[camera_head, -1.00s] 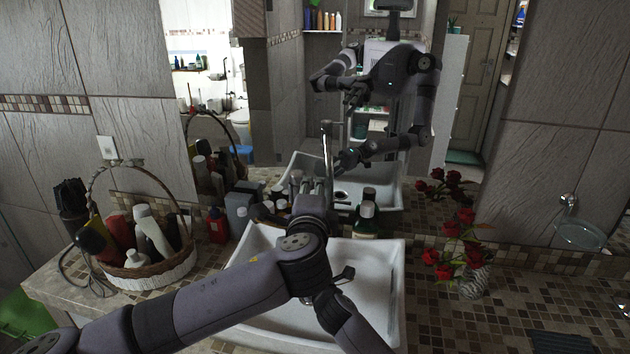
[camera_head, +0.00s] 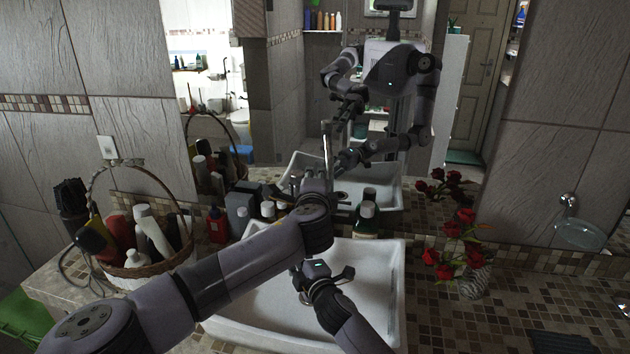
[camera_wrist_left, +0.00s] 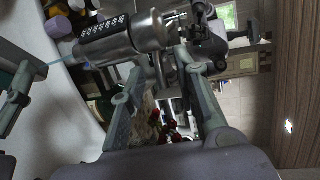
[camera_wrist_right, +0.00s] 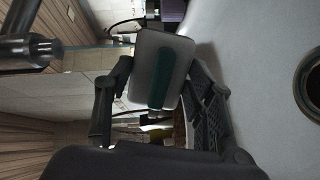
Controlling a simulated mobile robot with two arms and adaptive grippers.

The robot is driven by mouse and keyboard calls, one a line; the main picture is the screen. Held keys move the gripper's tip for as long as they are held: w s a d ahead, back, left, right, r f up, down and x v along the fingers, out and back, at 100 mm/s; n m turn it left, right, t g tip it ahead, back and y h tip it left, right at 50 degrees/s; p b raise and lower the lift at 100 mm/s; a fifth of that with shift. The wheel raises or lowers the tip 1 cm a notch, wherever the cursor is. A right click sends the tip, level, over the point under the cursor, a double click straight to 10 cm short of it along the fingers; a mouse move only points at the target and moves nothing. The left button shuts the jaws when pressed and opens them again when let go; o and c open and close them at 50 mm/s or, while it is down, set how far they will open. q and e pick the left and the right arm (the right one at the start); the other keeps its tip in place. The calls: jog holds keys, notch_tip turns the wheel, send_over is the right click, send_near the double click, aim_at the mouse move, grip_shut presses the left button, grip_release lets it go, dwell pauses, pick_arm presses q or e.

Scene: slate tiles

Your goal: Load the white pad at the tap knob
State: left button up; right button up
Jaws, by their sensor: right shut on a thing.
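The white pad (camera_wrist_right: 162,70), pale with a dark green stripe, is between the fingers of my right gripper (camera_wrist_right: 160,95), which is shut on it. In the head view that gripper (camera_head: 322,270) hangs over the sink, below my left forearm. The metal tap (camera_head: 327,150) rises behind the sink; its lower part is hidden by my left arm. In the left wrist view a shiny metal tap part (camera_wrist_left: 125,38) with a patterned band lies just beyond my left gripper (camera_wrist_left: 165,65). The left fingers stand apart, with a gap between them. I cannot tell which tap part is the knob.
The white sink (camera_head: 375,300) is below both arms. A wicker basket of bottles (camera_head: 150,272) stands left, a dark bottle (camera_head: 366,220) behind the sink, and red roses in a vase (camera_head: 473,280) to the right. The right counter is mostly clear.

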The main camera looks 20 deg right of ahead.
pick_arm(q)
jog(key=shift+x, duration=0.9)
jog(key=shift+c, duration=0.3)
grip_shut()
